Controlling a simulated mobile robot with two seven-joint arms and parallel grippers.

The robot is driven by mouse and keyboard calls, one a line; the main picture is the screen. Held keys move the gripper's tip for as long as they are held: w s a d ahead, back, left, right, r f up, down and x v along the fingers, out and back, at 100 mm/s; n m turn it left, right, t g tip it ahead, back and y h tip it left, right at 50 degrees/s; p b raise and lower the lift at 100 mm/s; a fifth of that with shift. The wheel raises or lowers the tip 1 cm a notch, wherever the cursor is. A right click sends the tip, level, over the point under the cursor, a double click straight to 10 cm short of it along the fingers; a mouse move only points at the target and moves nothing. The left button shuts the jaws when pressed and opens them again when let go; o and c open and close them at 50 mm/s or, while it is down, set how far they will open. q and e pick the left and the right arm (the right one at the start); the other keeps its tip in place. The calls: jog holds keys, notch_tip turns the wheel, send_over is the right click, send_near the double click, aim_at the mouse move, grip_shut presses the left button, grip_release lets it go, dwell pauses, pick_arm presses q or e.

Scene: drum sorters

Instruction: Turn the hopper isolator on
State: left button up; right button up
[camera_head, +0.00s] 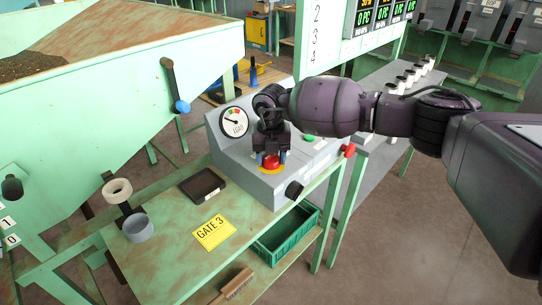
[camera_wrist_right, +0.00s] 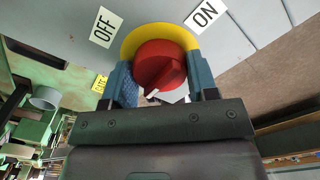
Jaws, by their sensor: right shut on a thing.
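The hopper isolator is a red rotary knob (camera_wrist_right: 160,65) on a yellow round plate (camera_wrist_right: 128,46), set in the grey sloped console (camera_head: 232,160). The knob also shows in the head view (camera_head: 271,161). In the wrist view an OFF label (camera_wrist_right: 105,26) lies up and left of it, an ON label (camera_wrist_right: 205,14) up and right. A white mark on the knob's rim points down-left, away from both labels. My right gripper (camera_head: 271,156) comes down from above, its blue-grey fingers shut on opposite sides of the knob. My left gripper is not in view.
A dial gauge (camera_head: 234,122), green button (camera_head: 309,138), red button (camera_head: 348,150) and black knob (camera_head: 294,190) sit on the console nearby. A hopper stands left.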

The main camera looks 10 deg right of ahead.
jog(key=shift+r, duration=0.1)
jog(key=o, duration=0.9)
notch_tip(320, 180, up, 11)
jog(key=shift+f+b, duration=0.1)
jog(key=shift+b, duration=0.35)
